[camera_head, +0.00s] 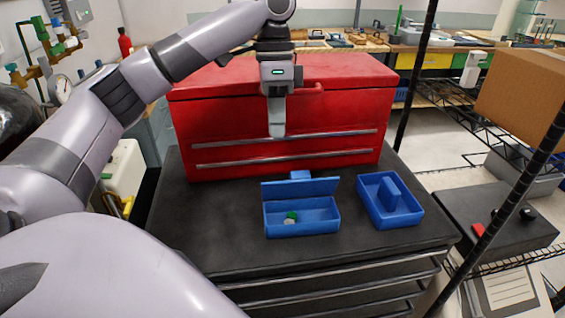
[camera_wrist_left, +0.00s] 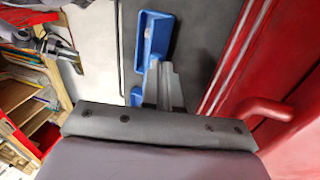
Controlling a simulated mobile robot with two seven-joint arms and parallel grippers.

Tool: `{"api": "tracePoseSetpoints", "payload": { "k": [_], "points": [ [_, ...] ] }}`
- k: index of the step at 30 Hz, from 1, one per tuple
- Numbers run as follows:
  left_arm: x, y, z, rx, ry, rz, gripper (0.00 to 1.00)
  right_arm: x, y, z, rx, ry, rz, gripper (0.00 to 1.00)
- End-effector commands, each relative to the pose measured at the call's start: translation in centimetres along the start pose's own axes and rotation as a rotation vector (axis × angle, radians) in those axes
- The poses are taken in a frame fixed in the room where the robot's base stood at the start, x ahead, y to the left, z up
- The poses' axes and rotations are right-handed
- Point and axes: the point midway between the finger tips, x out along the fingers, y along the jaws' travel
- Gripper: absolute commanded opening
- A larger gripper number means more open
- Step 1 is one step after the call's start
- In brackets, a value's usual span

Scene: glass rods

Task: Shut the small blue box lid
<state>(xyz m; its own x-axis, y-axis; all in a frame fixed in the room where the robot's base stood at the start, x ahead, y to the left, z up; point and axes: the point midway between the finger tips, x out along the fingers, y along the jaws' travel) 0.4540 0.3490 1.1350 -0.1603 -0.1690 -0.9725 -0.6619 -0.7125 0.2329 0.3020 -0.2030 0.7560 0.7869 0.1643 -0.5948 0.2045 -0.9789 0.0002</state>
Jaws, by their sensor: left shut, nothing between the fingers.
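The small blue box (camera_head: 302,217) sits on the black cabinet top, with a green and a pale small item inside. Its blue lid (camera_head: 300,188) stands raised along the back edge, so the box is open. My left gripper (camera_head: 277,132) points down in front of the red toolbox, above and behind the box, apart from it. Its fingers (camera_wrist_left: 163,85) are together and empty. In the left wrist view a blue box part (camera_wrist_left: 155,38) shows beyond the fingers; I cannot tell which box it is. My right gripper is not in view.
A second open blue box (camera_head: 404,213) with a divider stands to the right. The red toolbox (camera_head: 290,150) stands directly behind. The black cabinet top (camera_head: 215,240) is clear to the left and front. A black shelf post (camera_head: 500,190) rises at the right.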

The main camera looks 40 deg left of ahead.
Motion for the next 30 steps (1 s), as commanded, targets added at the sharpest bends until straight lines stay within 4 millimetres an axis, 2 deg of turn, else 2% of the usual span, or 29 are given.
{"api": "tracePoseSetpoints", "payload": {
  "k": [24,30],
  "points": [
    [7.9,0.0,0.0,-0.002,0.002,-0.001,0.0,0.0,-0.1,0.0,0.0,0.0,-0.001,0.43],
    [8.5,0.0,0.0,-0.001,0.003,-0.001,0.0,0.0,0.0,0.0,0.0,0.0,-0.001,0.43]
  ]
}}
